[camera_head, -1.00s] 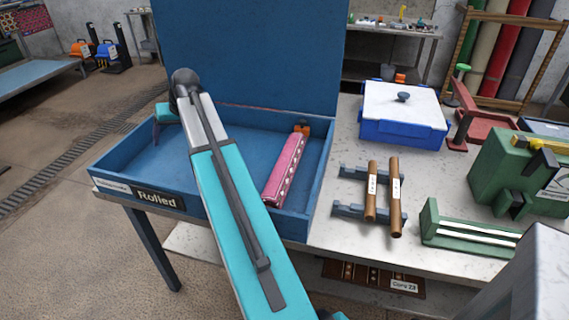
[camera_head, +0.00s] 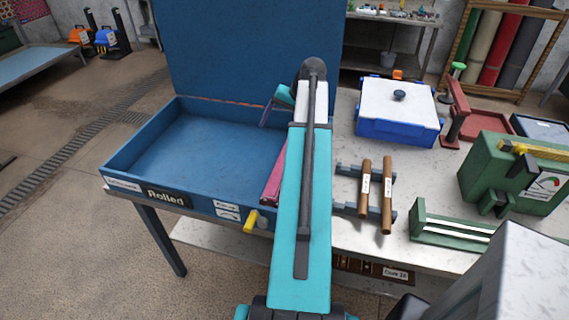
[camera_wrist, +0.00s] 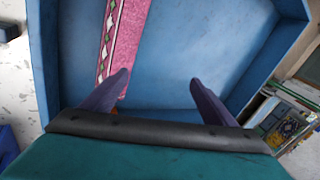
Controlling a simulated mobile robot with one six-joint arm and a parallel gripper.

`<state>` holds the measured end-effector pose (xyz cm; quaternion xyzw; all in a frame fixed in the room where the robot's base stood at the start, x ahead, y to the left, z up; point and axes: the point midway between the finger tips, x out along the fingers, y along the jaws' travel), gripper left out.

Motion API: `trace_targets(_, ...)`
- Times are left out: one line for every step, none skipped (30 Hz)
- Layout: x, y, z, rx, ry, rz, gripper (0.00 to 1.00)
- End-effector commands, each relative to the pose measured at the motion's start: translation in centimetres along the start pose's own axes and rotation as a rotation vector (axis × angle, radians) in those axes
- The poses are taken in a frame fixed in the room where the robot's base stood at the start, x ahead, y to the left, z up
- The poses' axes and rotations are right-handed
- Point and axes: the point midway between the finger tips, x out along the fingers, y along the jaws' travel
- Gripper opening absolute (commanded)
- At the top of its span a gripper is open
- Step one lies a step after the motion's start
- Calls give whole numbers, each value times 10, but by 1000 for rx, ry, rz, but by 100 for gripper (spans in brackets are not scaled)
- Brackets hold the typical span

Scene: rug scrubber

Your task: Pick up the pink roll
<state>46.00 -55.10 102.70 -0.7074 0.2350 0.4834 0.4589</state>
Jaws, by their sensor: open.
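The pink roll (camera_head: 272,182) lies in the right part of the blue tray (camera_head: 133,141) marked "Rolled". My arm hides most of it in the head view. In the wrist view the pink roll (camera_wrist: 126,42) shows a patterned white-and-green strip along its left edge and runs down behind the left finger. My gripper (camera_wrist: 163,84) is open, with its purple fingers apart above the tray. The left finger overlaps the roll in the picture, and bare tray floor shows between the fingers. In the head view only part of my gripper (camera_head: 270,112) shows, left of the arm.
A tall blue panel (camera_head: 245,40) stands behind the tray. A yellow-handled valve (camera_head: 255,221) sits on its front wall. Right of it, a rack holds two brown rolls (camera_head: 376,190). A blue box with a white lid (camera_head: 398,112) and a green machine (camera_head: 515,175) stand farther right.

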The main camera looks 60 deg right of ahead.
Motion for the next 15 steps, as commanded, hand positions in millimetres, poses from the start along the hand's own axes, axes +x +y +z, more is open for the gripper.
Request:
trace_targets(-15, 16, 0, 35, -1, -5, 80)
trace_targets(-21, 25, 0, 53, -4, -9, 80)
trace_targets(-28, 37, 1, 76, -6, -14, 80)
trace_targets(-33, 45, 2, 93, -7, -17, 80)
trace_targets(-38, 53, 3, 109, -9, -21, 80)
trace_targets(-44, 63, 4, 129, -11, -25, 80)
trace_targets(-48, 69, 6, 142, -13, -29, 80)
trace_targets(-51, 76, 7, 155, -14, -33, 80)
trace_targets(-56, 83, 8, 169, -15, -37, 80)
trace_targets(-58, 87, 9, 179, -15, -39, 80)
trace_targets(-61, 92, 10, 187, -16, -41, 80)
trace_targets(-64, 96, 10, 196, -17, -44, 80)
trace_targets(-65, 99, 11, 201, -18, -45, 80)
trace_targets(-66, 101, 12, 205, -18, -46, 80)
trace_targets(-67, 103, 12, 209, -18, -48, 80)
